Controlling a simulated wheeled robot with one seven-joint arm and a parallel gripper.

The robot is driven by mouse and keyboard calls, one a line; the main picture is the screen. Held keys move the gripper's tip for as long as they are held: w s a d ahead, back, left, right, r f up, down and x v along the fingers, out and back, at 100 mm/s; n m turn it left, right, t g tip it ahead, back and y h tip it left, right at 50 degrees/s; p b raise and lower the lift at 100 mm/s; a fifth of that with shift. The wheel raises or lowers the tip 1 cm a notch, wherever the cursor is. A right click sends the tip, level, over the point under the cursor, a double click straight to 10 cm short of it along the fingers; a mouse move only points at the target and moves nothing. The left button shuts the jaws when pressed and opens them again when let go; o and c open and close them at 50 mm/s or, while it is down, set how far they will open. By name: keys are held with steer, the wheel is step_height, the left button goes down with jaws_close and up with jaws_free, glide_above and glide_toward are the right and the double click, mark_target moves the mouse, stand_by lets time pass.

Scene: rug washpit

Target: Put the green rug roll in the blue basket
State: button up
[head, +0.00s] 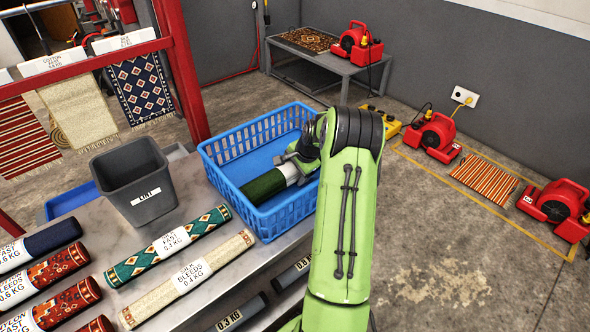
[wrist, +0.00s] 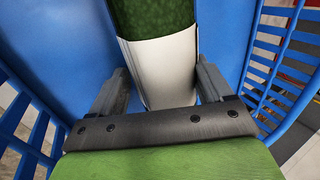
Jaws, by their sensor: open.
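The green rug roll (head: 264,186) has a white paper band and lies inside the blue basket (head: 222,152). In the wrist view the dark green roll (wrist: 152,18) and its white band (wrist: 163,68) lie over the blue basket floor (wrist: 222,30). My gripper (head: 300,172) is down in the basket at the banded end of the roll. In the wrist view my gripper (wrist: 164,88) is open, with one finger on each side of the band and narrow gaps between. My arm hides the basket's right side in the head view.
A grey bin (head: 133,188) stands on the metal table left of the basket. Patterned rug rolls (head: 168,243) lie in front of it. Red blowers (head: 432,138) and a striped rug (head: 484,180) are on the floor at right. A low grey table (head: 318,60) stands behind.

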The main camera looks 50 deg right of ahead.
steer(key=d+p+v, duration=0.1)
steer(key=p+v, duration=0.2)
steer(key=v, duration=0.9)
steer(key=a+r+n, duration=0.4)
steer(key=a+r, duration=0.2)
steer(key=a, duration=0.4)
steer(key=a+r+n, duration=0.4)
steer(key=a+r, duration=0.1)
steer(key=a, duration=0.5)
steer(key=s+a+r+n, duration=0.2)
steer(key=s+a+n, duration=0.9)
steer(key=s+a, duration=0.4)
steer(key=s, duration=0.4)
steer(key=shift+a+t+y, duration=0.3)
steer(key=shift+a, duration=0.1)
steer(key=shift+r, duration=0.1)
